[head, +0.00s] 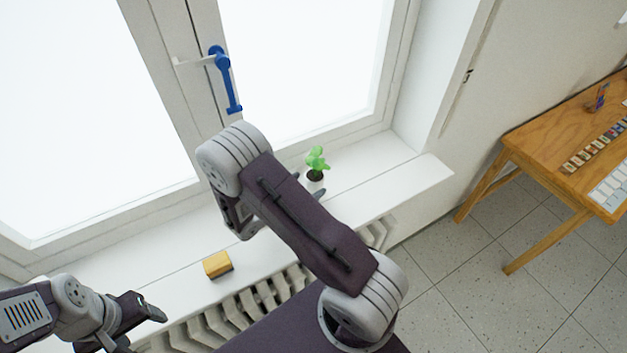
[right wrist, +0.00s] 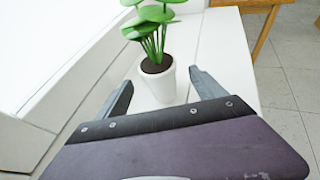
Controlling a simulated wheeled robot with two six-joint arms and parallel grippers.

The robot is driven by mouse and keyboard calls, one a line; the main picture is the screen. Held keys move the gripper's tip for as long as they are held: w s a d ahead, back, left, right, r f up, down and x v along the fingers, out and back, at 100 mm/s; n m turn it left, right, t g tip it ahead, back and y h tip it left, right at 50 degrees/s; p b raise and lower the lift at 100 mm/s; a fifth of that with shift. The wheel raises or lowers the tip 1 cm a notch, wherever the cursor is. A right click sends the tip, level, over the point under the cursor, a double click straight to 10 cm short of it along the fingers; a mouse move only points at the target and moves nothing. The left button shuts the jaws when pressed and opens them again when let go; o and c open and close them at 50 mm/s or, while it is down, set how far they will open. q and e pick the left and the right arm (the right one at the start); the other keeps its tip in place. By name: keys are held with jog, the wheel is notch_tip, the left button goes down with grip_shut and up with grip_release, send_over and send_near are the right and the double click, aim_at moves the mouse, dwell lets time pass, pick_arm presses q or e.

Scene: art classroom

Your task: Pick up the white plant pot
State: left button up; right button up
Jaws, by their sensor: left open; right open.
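The white plant pot (head: 314,184) with dark soil and a green leafy plant stands upright on the windowsill (head: 390,180). In the right wrist view the pot (right wrist: 160,88) is just ahead of my open right gripper (right wrist: 160,80), lined up with the gap between its two fingers. I cannot tell if a finger touches it. In the head view my right arm hides most of that gripper; a finger shows beside the pot. My left gripper (head: 140,320) is open and empty at the lower left, near the sill's front edge.
A yellow sponge-like block (head: 217,264) lies on the sill left of my right arm. A window with a blue handle (head: 222,75) rises behind the sill. A radiator (head: 245,310) is below it. A wooden table (head: 560,140) stands at right. The sill right of the pot is clear.

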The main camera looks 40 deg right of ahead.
aim_at(310, 171)
jog(key=x, duration=0.1)
jog(key=p+x, duration=0.1)
jog(key=x, duration=0.1)
jog(key=p+x, duration=0.1)
jog(key=shift+w+d+r, duration=0.15)
jog(key=shift+d, duration=0.25)
jog(key=shift+w+d, duration=0.1)
jog(key=shift+d, duration=0.05)
jog(key=c, duration=1.2)
grip_shut()
notch_tip(310, 171, up, 5)
jog(key=p, duration=0.3)
jog(key=shift+p, duration=0.3)
jog(key=s+d+r+p, duration=0.1)
jog(key=s+d+r, duration=0.1)
jog(key=s, duration=0.3)
jog(key=s+d+r+p, duration=0.1)
jog(key=s+d+r, duration=0.1)
jog(key=s+r, duration=0.2)
jog(key=shift+s, duration=0.95)
